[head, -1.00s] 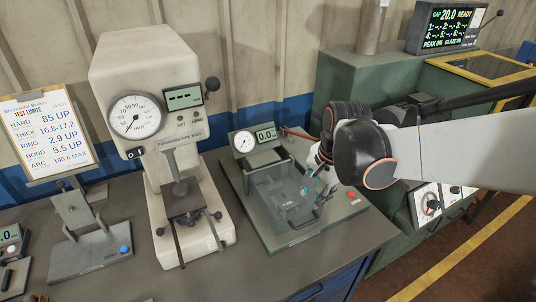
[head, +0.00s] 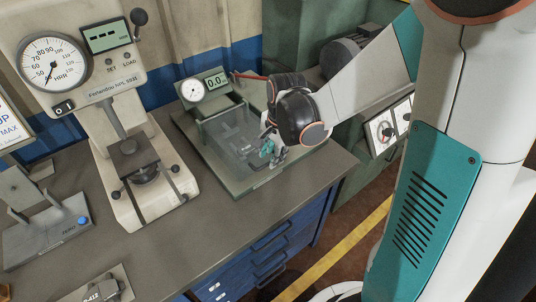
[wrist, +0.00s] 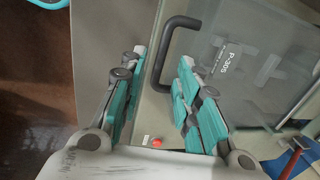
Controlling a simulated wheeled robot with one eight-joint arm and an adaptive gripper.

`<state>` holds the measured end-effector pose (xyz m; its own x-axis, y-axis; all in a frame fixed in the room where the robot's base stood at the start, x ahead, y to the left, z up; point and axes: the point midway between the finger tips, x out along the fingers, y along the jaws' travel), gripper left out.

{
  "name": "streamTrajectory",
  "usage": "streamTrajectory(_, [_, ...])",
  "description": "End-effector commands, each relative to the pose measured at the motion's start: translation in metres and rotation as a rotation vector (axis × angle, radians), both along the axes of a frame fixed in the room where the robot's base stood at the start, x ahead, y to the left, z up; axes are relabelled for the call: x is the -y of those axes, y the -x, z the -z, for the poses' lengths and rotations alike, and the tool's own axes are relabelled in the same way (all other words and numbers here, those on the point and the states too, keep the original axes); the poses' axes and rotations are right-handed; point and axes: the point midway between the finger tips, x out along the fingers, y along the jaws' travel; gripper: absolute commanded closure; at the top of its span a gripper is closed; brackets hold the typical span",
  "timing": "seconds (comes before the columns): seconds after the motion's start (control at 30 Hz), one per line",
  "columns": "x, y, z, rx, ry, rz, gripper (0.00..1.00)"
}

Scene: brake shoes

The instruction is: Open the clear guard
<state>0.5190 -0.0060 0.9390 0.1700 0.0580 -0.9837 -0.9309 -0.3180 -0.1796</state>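The clear guard (head: 234,143) is a see-through box over the fixture on the bench. It looks closed. In the wrist view its clear panel (wrist: 265,60) fills the upper right and bears a "P-305" label. A dark bar handle (wrist: 171,25) stands at the panel's left edge. My gripper (head: 268,150) is at the guard's right side. In the wrist view my gripper (wrist: 161,60) is open, with teal fingers spread on either side of the handle. I cannot tell whether either finger touches it. The fingers partly hide the handle in the head view.
A dial gauge (head: 194,90) and a digital readout (head: 216,82) stand behind the guard. A red button (wrist: 156,142) is on the fixture base. A white hardness tester (head: 130,120) stands to the left. Bare bench top (head: 190,250) lies in front.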

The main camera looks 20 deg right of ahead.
Motion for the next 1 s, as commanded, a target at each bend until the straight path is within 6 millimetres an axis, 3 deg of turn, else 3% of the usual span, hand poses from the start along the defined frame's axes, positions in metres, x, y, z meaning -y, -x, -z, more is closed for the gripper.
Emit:
streamTrajectory(0.2, [-0.001, -0.003, 0.018, 0.0, 0.0, 0.0, 0.7])
streamTrajectory(0.5, [-0.001, -0.003, 0.02, 0.0, 0.0, 0.0, 0.7])
streamTrajectory(0.53, [-0.001, -0.003, 0.02, 0.0, 0.0, 0.0, 0.72])
streamTrajectory(0.67, [-0.001, -0.003, 0.019, 0.0, 0.0, -0.001, 1.0])
streamTrajectory(1.0, [-0.001, -0.003, 0.015, -0.01, 0.004, -0.001, 1.0])
